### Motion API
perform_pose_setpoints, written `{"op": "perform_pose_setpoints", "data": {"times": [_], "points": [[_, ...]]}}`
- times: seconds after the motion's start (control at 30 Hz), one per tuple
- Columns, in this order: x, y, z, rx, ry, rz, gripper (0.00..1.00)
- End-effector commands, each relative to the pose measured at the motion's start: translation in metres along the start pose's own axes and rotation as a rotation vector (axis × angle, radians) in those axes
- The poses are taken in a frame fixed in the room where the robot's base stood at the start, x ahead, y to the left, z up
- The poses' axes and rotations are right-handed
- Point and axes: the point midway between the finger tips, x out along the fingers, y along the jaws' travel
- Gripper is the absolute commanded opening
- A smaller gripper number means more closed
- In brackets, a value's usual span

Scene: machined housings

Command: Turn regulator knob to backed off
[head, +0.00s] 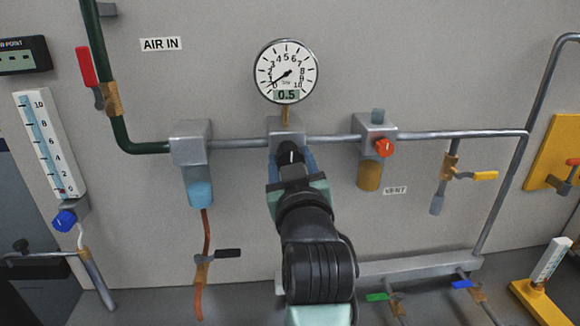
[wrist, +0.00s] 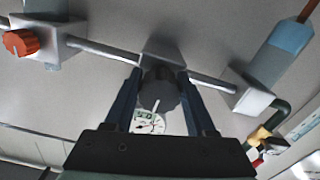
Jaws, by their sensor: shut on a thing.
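The regulator knob (head: 291,152) is black with a white mark and sits under the grey regulator block (head: 286,126) on the wall pipe. My gripper (head: 291,160) reaches up to it with blue fingers, one on each side, shut on the knob. In the wrist view the dark round knob (wrist: 158,88) lies between the two fingertips, with a white line on its face. The pressure gauge (head: 286,65) above the block reads 0.5 bar on its green display, its needle near the low end. My arm hides the area below the knob.
A filter with a blue bowl (head: 200,193) hangs left of the regulator. A unit with an orange knob (head: 384,147) and amber bowl is on the right. A red-handled valve (head: 87,67) and a black-handled valve (head: 228,253) are also on the wall.

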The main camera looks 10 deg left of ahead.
Motion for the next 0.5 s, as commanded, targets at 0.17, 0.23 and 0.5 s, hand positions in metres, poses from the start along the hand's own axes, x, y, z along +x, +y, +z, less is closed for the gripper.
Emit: {"op": "perform_pose_setpoints", "data": {"times": [0.17,0.23,0.5], "points": [[0.0001,0.0001,0.0019,-0.045,-0.003,0.0,0.0],[0.0001,0.0001,0.0017,-0.054,-0.003,0.0,0.0],[0.0001,0.0001,0.0013,-0.063,-0.004,0.0,0.0]]}}
